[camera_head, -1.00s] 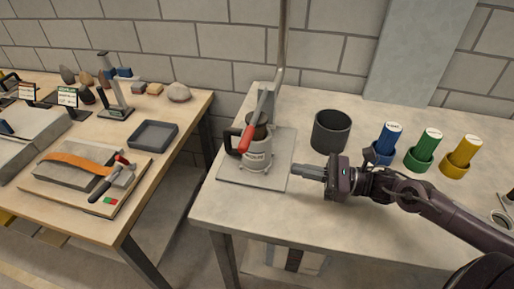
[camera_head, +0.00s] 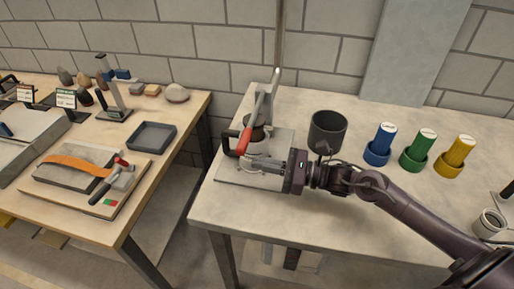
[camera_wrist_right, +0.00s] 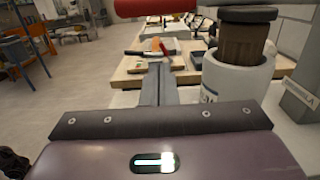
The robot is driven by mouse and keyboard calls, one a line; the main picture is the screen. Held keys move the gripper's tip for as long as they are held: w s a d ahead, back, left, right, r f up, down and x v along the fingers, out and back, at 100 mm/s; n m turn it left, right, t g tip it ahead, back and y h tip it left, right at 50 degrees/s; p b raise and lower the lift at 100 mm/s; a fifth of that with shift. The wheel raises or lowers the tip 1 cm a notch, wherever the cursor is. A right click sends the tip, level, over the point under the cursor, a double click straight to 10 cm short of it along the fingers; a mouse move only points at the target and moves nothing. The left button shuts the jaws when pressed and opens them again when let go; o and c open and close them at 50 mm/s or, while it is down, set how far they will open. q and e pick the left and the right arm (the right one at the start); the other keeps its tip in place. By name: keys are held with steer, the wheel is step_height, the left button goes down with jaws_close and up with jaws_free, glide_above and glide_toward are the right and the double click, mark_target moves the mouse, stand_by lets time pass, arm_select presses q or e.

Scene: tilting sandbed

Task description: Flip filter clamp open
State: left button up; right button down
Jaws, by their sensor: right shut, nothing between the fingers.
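The filter unit (camera_head: 256,133) stands on a grey base plate (camera_head: 225,172) at the left end of the right-hand table. It has a pale cylindrical body and a dark top, both clear in the right wrist view (camera_wrist_right: 236,75). The clamp lever's red grip (camera_head: 243,143) points down at the front of the unit; it also crosses the top of the right wrist view (camera_wrist_right: 155,8). My right gripper (camera_head: 256,163) is shut and empty, in front of the body and below the red grip. It hides part of the body; contact cannot be told. My left gripper is not in view.
A dark grey bin (camera_head: 327,131) stands behind my right arm. Blue (camera_head: 381,145), green (camera_head: 417,152) and yellow (camera_head: 456,157) cylinders in holders stand farther right. The left table holds a grey tray (camera_head: 151,138) and a strapped block on a board (camera_head: 50,185). A gap separates the tables.

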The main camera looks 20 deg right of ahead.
steer(key=r+p, duration=0.1)
steer(key=a+r, duration=0.1)
steer(key=r+p, duration=0.1)
steer(key=r, duration=0.1)
steer(key=shift+w+a+p, duration=0.2)
steer(key=shift+w+p, duration=0.1)
steer(key=shift+w, duration=0.1)
